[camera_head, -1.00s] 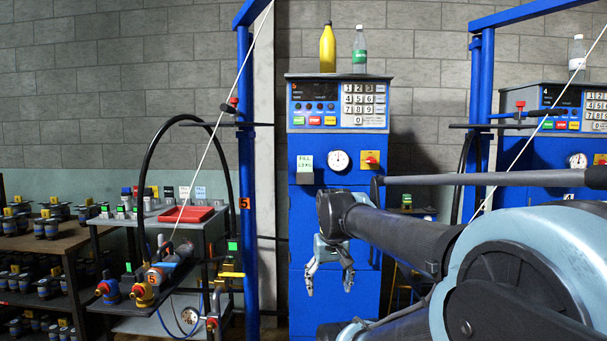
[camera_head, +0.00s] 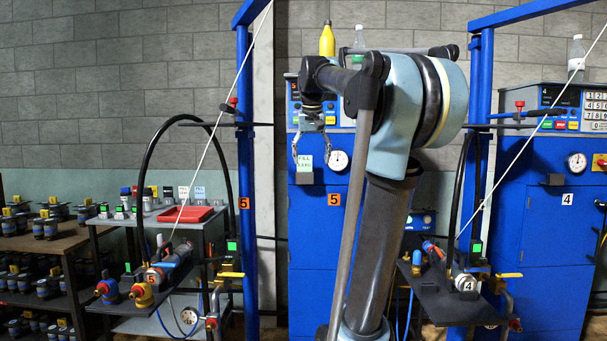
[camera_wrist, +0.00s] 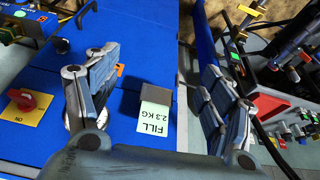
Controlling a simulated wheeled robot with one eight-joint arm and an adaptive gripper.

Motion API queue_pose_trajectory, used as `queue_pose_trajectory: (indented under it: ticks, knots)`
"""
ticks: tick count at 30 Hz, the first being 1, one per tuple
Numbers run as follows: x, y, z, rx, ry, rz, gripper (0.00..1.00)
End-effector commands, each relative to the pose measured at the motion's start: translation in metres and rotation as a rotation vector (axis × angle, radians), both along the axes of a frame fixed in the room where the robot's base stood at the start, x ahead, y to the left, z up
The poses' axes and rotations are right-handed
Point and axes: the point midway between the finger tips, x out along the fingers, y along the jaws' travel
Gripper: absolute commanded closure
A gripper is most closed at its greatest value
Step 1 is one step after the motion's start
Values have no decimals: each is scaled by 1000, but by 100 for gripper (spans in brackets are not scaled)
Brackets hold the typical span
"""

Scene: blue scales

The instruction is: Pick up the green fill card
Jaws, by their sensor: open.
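The fill card (camera_head: 305,162) is pale with a green band and reads "FILL". It stands in a small grey holder (camera_head: 304,178) on the front of the blue scale cabinet (camera_head: 310,235). In the wrist view the card (camera_wrist: 154,118) appears upside down, reading "FILL 2.3 KG", with the holder (camera_wrist: 158,98) behind it. My gripper (camera_head: 311,158) is open and empty, pointing down at the card's height in the head view. In the wrist view my gripper (camera_wrist: 158,65) has its two fingers spread on either side of the card, not touching it.
A round gauge (camera_head: 338,160) sits right of the card. A red switch on a yellow plate (camera_wrist: 22,102) shows in the wrist view. A blue post (camera_head: 246,180) and a cart with a red tray (camera_head: 187,214) stand left. My arm hides much of the cabinet.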

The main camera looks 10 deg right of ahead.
Motion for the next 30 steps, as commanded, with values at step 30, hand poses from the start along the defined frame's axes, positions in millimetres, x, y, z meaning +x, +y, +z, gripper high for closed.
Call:
queue_pose_trajectory:
  ticks: [30]
  knots:
    - [117, 3, 73, 3, -60, -59, 25]
